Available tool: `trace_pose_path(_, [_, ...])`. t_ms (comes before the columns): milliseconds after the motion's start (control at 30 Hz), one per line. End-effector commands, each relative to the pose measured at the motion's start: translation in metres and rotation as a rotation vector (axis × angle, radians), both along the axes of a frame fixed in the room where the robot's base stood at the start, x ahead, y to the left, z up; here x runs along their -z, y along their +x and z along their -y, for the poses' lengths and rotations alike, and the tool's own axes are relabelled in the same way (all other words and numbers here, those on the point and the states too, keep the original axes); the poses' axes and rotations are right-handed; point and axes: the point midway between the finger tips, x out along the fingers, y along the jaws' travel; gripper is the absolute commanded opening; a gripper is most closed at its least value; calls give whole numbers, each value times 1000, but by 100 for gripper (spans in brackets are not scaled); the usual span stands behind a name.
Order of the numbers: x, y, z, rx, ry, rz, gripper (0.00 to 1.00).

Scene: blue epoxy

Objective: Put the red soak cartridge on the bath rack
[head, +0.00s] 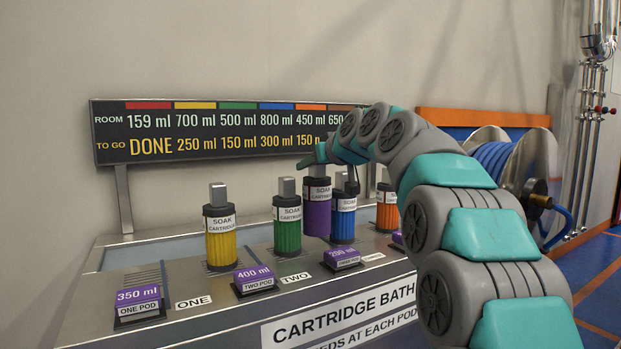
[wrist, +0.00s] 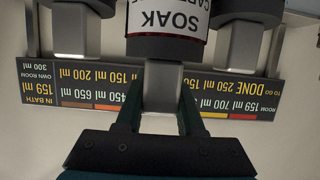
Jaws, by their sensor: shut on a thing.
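My gripper (head: 318,163) is shut on the grey top post of a purple soak cartridge (head: 317,218). The purple cartridge hangs upright between the green and blue cartridges, its bottom a little higher than theirs in the picture. The bath rack (head: 190,318) is a grey metal counter with labelled places.
Yellow (head: 220,243), green (head: 287,230), blue (head: 343,226) and orange (head: 387,212) cartridges stand on the rack, close around the held one. Purple volume tags (head: 137,298) line the front. A dark sign (head: 106,150) stands behind. A hose reel (head: 535,180) is at right.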

Motion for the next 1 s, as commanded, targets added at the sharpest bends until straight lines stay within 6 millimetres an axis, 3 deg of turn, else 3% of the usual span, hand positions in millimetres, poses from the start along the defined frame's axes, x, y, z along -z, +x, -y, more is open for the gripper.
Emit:
trace_pose_path(400, [2,15,-3,-1,1,-1,0])
trace_pose_path(733, [30,14,-3,-2,1,-5,0])
trace_pose_path(1000, [36,14,-2,0,1,0,0])
